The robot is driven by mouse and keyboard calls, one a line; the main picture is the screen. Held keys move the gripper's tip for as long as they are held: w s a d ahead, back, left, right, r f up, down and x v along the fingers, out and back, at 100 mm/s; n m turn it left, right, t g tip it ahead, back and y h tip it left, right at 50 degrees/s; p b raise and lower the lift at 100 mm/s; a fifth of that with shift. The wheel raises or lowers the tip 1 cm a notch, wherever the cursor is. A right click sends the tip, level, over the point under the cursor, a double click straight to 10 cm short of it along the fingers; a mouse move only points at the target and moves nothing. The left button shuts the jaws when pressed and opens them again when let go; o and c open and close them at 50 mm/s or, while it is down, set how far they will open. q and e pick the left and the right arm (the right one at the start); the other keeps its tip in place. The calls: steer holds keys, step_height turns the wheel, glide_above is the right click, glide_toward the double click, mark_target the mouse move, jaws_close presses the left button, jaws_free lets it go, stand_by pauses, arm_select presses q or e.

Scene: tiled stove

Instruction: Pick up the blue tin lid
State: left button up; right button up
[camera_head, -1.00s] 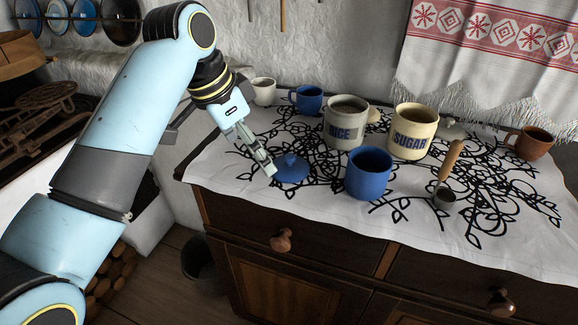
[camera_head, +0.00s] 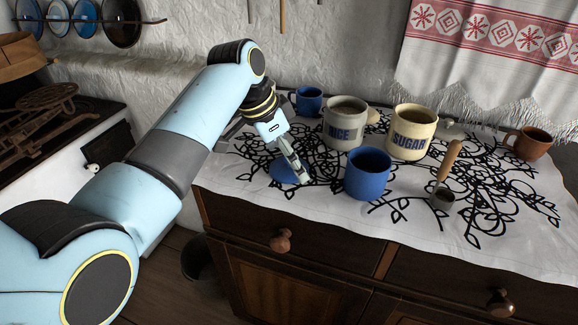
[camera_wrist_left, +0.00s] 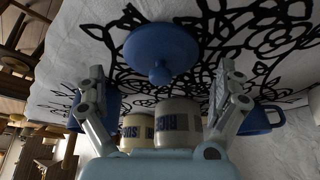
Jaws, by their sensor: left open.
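The blue tin lid (camera_head: 284,173) lies on the white patterned cloth, left of the blue tin (camera_head: 368,172), partly hidden behind my left gripper (camera_head: 299,178). In the left wrist view the lid (camera_wrist_left: 163,50) shows whole, with its round knob facing the camera. My left gripper (camera_wrist_left: 162,72) is open there, its fingers apart on either side of the knob, with nothing between them touching. My right gripper is not in view.
The grey RICE tin (camera_head: 344,124) and cream SUGAR tin (camera_head: 411,132) stand behind the blue tin. A blue mug (camera_head: 308,100) stands at the back left. A wooden-handled scoop (camera_head: 445,178) and a brown mug (camera_head: 530,144) are to the right. The cloth's front edge is near the lid.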

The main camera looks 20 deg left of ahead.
arm_select(q)
steer(key=shift+w+d+f, duration=0.1)
steer(key=shift+w+f, duration=0.05)
steer(key=shift+f, duration=0.3)
steer(key=shift+c, duration=0.3)
steer(key=c, duration=1.1)
steer(key=shift+o, duration=0.2)
steer(key=shift+r, duration=0.1)
